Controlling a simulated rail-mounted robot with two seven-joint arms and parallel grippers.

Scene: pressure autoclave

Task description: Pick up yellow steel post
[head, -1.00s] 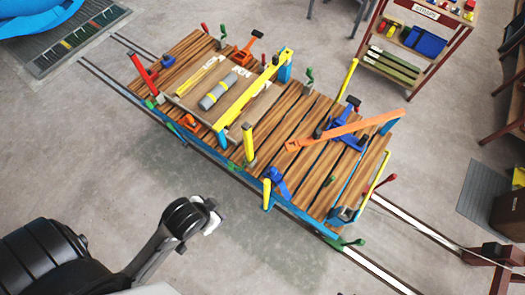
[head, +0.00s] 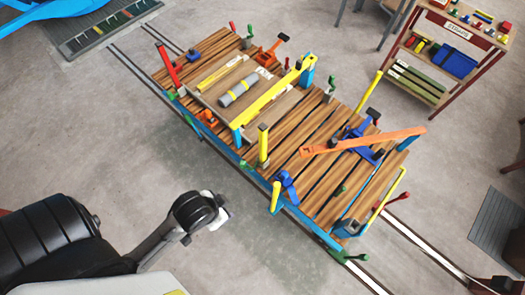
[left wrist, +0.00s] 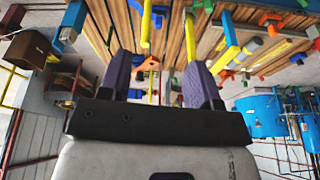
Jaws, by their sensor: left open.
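Several yellow posts stand on the wooden-decked cart (head: 345,200). One yellow post (head: 263,145) is near the middle of its front edge. Another yellow post (head: 275,200) leans at the front beside a blue clamp, and one yellow post (head: 368,92) is at the back. I cannot tell which one the task means. My left gripper (head: 220,215) is off the cart's front side, apart from the posts, its fingers mostly hidden in the head view. In the left wrist view its two dark fingers (left wrist: 160,75) are spread, with yellow posts (left wrist: 190,38) beyond them. My right gripper is not in view.
A long yellow beam (head: 270,98) and an orange bar (head: 370,140) lie across the cart. A grey roll (head: 238,89) rests on a board. Rails (head: 425,245) run under the cart. A shelf rack (head: 440,50) stands at the back right. Floor before the cart is clear.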

